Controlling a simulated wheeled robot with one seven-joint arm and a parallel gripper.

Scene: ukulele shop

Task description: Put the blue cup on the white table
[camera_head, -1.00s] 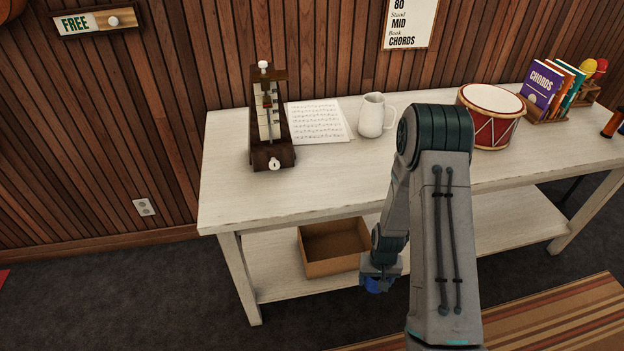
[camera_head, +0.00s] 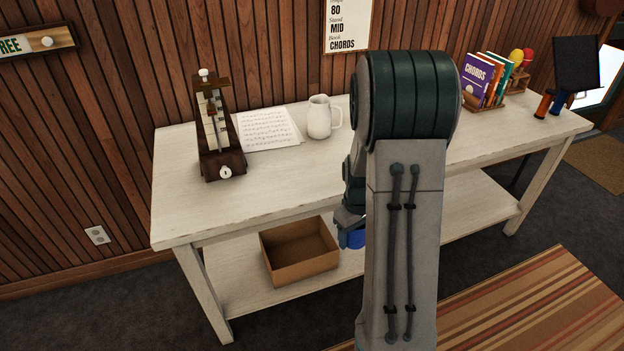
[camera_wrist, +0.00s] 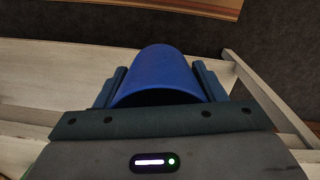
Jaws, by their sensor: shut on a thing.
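The blue cup (camera_wrist: 158,72) is between the two fingers of my gripper (camera_wrist: 160,88) in the wrist view, and the gripper is shut on it. In the head view a small part of the blue cup (camera_head: 352,238) shows below my gripper (camera_head: 350,218), partly hidden by my arm. The cup appears in front of the white table (camera_head: 300,185), below the level of its top. The table's lower shelf is behind it. The cup is not on the tabletop.
On the tabletop stand a metronome (camera_head: 215,135), sheet music (camera_head: 266,128), a white pitcher (camera_head: 320,118), and books (camera_head: 484,80) in a rack. A cardboard box (camera_head: 298,252) is on the lower shelf. The front left of the tabletop is clear. My arm hides part of the table.

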